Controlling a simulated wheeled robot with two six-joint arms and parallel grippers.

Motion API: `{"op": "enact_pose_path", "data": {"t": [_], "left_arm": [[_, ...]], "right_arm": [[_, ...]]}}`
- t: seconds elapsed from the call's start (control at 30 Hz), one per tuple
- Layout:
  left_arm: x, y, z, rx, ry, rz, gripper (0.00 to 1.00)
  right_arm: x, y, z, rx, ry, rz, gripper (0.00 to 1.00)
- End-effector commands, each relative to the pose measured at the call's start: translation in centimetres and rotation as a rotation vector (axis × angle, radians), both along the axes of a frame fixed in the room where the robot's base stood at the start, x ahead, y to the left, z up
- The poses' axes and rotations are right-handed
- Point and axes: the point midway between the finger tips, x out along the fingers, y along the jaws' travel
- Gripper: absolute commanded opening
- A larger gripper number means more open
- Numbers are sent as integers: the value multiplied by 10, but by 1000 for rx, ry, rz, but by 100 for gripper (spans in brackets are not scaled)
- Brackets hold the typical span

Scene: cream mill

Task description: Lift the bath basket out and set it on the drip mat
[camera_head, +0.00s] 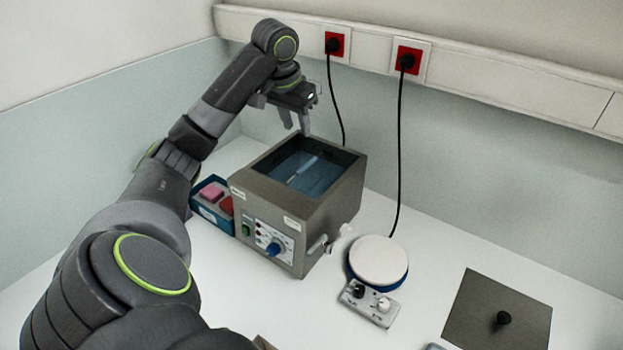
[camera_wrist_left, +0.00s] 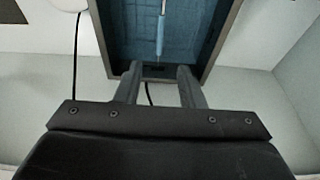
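The grey metal water bath (camera_head: 268,190) stands open on the bench, with blue water or lining inside. A light-blue bar (camera_head: 303,168) lies in the opening; it also shows in the left wrist view (camera_wrist_left: 161,30). I cannot tell whether it belongs to the basket, and no basket outline is clear. My left gripper (camera_head: 295,122) is above the bath's far rim, pointing down, empty. In the left wrist view its fingers (camera_wrist_left: 159,78) are spread apart near the bath's rim (camera_wrist_left: 117,62). No drip mat can be made out for sure. My right gripper is not in view.
A blue tray with pink and red blocks (camera_head: 197,205) sits left of the bath. A white round-topped device (camera_head: 378,260) with a knobbed control box (camera_head: 370,303) stands to its right. A grey square plate with a black knob (camera_head: 480,310) lies further right. Cords hang from wall sockets (camera_head: 408,60).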

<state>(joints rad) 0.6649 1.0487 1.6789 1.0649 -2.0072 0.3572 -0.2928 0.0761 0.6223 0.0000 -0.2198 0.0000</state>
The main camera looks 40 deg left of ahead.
Motion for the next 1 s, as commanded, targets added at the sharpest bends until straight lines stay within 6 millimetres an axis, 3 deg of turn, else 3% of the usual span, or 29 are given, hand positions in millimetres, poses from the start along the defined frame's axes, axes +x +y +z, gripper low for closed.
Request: {"op": "enact_pose_path", "data": {"t": [0.13,0.33,0.53,0.7,1.0], "left_arm": [[1,1,-2,-4,0,4,35],[7,2,-29,-5,0,3,35],[18,2,-65,-8,4,4,35],[27,3,-97,-7,3,4,35],[32,4,-119,-4,2,4,35]], "right_arm": [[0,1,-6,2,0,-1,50],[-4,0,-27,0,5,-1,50],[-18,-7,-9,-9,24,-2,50],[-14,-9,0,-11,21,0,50],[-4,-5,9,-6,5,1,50]]}}
